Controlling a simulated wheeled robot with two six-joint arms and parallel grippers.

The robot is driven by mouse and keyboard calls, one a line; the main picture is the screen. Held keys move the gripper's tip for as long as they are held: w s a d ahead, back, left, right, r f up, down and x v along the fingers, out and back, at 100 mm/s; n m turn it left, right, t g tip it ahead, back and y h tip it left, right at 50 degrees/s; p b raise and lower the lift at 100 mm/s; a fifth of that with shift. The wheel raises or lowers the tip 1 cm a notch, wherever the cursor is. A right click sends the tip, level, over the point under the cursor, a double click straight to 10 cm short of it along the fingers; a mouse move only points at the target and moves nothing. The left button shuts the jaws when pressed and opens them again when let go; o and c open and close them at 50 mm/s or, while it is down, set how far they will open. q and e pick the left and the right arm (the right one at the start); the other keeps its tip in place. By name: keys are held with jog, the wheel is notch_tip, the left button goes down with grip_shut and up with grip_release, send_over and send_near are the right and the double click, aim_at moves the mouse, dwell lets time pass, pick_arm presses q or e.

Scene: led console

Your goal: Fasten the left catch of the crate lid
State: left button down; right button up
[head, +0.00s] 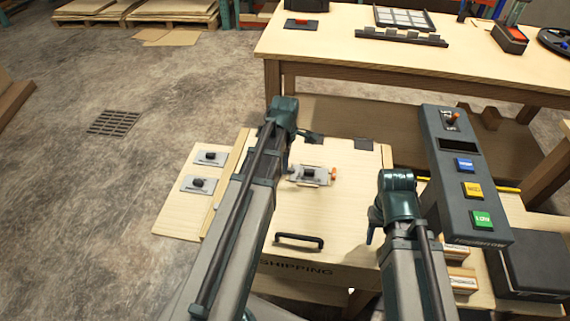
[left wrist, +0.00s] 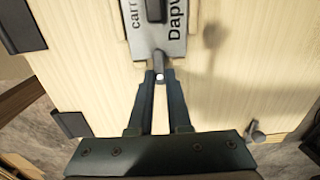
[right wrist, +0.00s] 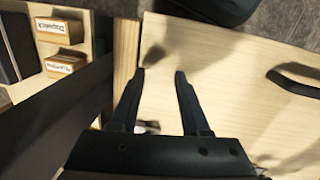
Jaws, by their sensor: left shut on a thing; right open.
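The crate lid (head: 340,215) is pale wood with a black handle (head: 298,240) towards its near edge. A silver plate (head: 310,175) with a black knob and an orange end lies over the lid's middle; the left wrist view shows a lettered silver plate (left wrist: 158,42). My left gripper (left wrist: 159,76) is shut on a small silver pin at its end. A small silver fitting (left wrist: 255,132) shows near a lid edge; whether it is the left catch I cannot tell. My right gripper (right wrist: 160,73) is open and empty over the lid's right side.
Two silver plates with black knobs, one of them here (head: 197,184), sit on a board left of the crate. A grey button console (head: 465,185) stands at the right. A wooden table (head: 400,62) is behind.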

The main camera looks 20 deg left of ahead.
dwell(0.3)
pick_arm(q)
jog(key=c, duration=0.9)
grip_release()
jog(key=shift+o, duration=0.2)
jog(key=shift+r, duration=0.1)
pick_arm(e)
jog(key=shift+r, duration=0.15)
pick_arm(q)
notch_tip(320, 180, up, 14)
jog(key=p, duration=1.3)
jog(key=shift+f+p, duration=0.2)
jog(key=shift+p, duration=0.2)
pick_arm(e)
notch_tip(320, 180, up, 14)
jog(key=shift+f, duration=0.2)
jog(key=shift+f, duration=0.1)
